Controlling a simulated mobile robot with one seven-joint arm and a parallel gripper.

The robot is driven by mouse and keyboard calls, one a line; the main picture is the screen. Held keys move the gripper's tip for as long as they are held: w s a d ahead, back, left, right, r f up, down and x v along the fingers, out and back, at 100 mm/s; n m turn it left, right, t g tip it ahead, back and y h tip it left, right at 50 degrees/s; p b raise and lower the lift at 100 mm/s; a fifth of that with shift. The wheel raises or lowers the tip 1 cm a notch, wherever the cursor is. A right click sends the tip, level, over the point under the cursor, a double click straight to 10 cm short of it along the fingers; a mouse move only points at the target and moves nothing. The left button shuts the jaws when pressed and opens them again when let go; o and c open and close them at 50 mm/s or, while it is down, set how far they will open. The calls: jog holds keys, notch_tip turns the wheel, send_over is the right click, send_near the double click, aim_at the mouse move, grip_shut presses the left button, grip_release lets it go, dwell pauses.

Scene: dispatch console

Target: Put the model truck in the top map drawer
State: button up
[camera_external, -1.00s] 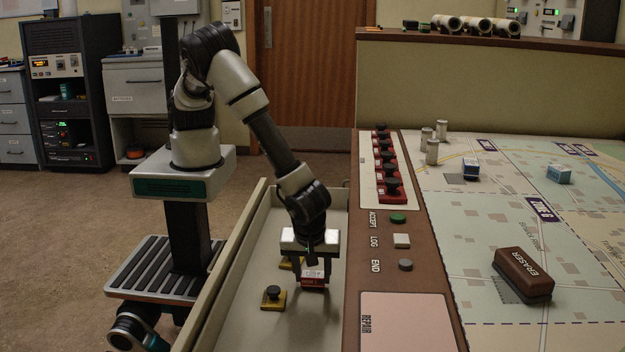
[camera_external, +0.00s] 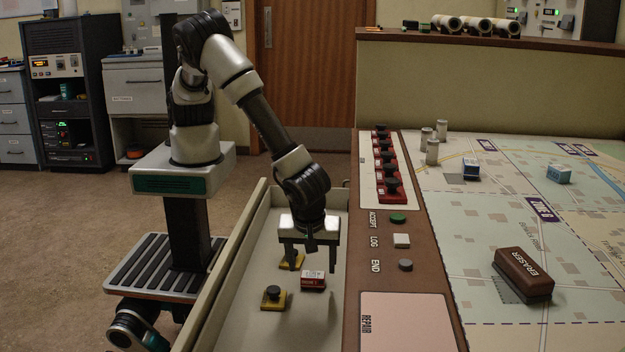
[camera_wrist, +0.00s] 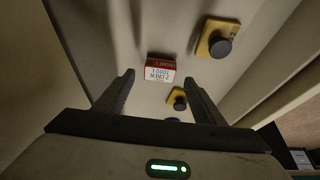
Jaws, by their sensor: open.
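A small red-and-white block with lettering, which looks like the model truck (camera_external: 313,281), rests on the floor of a long, shallow, pale open drawer (camera_external: 235,318). It also shows in the wrist view (camera_wrist: 160,70), just ahead of the fingertips. My gripper (camera_external: 308,265) is open and empty above the truck, its fingers spread wider than the block. In the wrist view my gripper (camera_wrist: 159,78) has clear space between its fingers. I cannot tell from the pictures which level of drawer this is.
Two yellow pieces with black knobs, a near one (camera_external: 273,299) and a far one (camera_external: 291,261), lie in the drawer beside the truck. The brown console edge (camera_external: 375,275) borders it on the right.

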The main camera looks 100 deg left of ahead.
jog(key=p+v, duration=0.1)
jog(key=v, duration=0.6)
jog(key=shift+r, duration=0.4)
